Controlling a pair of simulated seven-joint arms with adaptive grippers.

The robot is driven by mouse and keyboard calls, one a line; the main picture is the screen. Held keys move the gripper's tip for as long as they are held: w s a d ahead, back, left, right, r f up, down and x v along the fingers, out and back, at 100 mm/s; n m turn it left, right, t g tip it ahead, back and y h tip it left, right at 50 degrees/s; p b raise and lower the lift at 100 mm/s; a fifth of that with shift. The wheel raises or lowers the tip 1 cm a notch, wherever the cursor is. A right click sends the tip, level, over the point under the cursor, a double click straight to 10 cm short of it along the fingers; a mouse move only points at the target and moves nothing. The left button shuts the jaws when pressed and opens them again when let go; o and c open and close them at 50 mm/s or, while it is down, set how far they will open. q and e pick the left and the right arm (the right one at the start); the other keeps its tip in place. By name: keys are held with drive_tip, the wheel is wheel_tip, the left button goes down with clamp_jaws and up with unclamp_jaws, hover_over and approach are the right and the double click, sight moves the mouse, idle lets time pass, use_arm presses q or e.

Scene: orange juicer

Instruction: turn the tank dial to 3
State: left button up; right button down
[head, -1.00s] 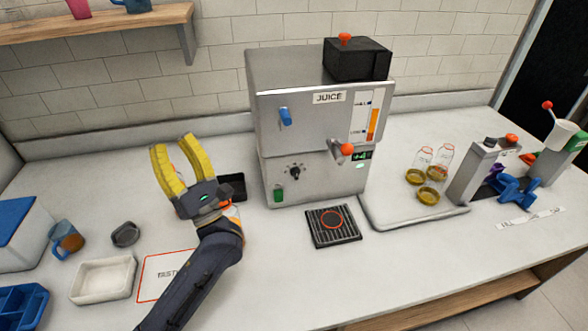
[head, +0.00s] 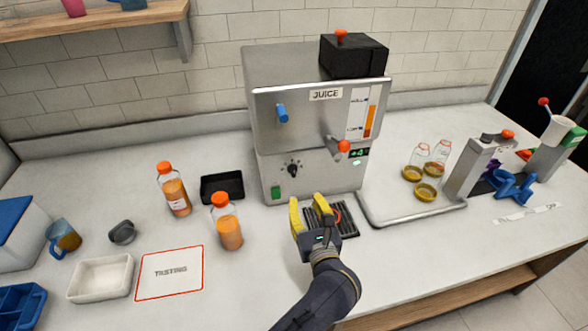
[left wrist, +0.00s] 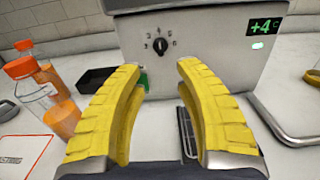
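The tank dial (head: 293,170) is a small black knob on the lower front of the steel juice machine (head: 310,110), ringed by small marks. In the left wrist view the dial (left wrist: 160,46) sits straight ahead, seen between the fingers, with its pointer roughly upward; the exact number is too small to tell. My left gripper (head: 309,215) has yellow fingers, open and empty, below and in front of the dial beside the drip grate; in the left wrist view the gripper (left wrist: 158,75) is apart from the dial. My right gripper is not in view.
A green switch (head: 276,192) is left of and below the dial. The orange-knobbed tap (head: 343,147) juts out to the right. Two juice bottles (head: 228,222) and a black tray (head: 222,188) stand left of the machine. A metal tray (head: 410,217) lies to the right.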

sight(294, 171)
use_arm(q)
drive_tip(key=x, duration=1.4)
drive_tip(key=shift+c, duration=0.4)
drive_tip(key=shift+s, duration=0.1)
clamp_jaws()
